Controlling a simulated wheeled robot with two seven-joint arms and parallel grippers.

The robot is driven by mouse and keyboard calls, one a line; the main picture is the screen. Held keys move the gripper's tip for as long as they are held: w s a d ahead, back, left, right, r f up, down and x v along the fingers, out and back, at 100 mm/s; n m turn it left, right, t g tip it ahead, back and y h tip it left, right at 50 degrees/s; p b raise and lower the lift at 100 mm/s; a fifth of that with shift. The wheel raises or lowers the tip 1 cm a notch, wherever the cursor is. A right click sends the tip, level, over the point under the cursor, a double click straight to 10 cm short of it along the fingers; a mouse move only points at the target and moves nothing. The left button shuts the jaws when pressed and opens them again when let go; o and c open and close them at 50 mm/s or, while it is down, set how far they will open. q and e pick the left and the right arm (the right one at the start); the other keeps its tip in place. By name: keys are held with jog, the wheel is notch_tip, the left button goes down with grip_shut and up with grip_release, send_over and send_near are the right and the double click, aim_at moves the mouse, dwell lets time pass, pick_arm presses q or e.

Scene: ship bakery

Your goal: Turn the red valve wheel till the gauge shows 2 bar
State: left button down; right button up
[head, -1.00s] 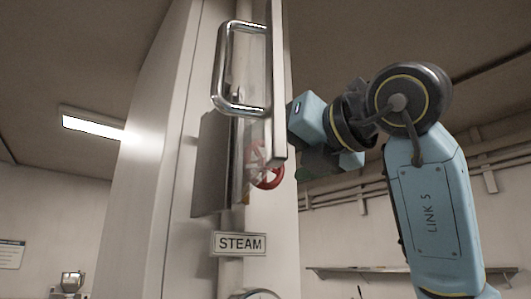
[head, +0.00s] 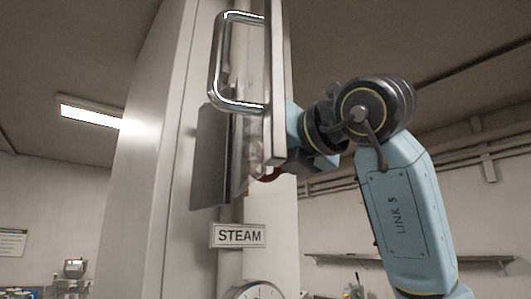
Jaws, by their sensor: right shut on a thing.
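The red valve wheel (head: 270,175) is mostly hidden behind an open glass door and its metal edge; a piece of its red rim shows below my arm. My right gripper (head: 257,158) reaches in from the right behind the door at the wheel and is shut on it. Its fingertips are blurred by the glass, so the exact hold on the rim cannot be told. The gauge (head: 256,292) is cut by the bottom edge; its reading cannot be made out. My left gripper is not in view.
The glass door's steel edge (head: 273,80) and chrome handle (head: 217,62) stand close left of my right arm. A STEAM sign (head: 238,235) hangs between wheel and gauge. A wall shelf (head: 410,257) and pipes are at the right. A scale-like device (head: 75,269) stands far left.

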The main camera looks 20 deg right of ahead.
jog(key=shift+n, duration=1.1)
jog(key=shift+r, duration=0.1)
jog(key=o, duration=1)
jog(key=shift+c, duration=0.2)
jog(key=b+v, duration=0.4)
jog(key=v, duration=0.9)
jog(key=shift+s, duration=0.25)
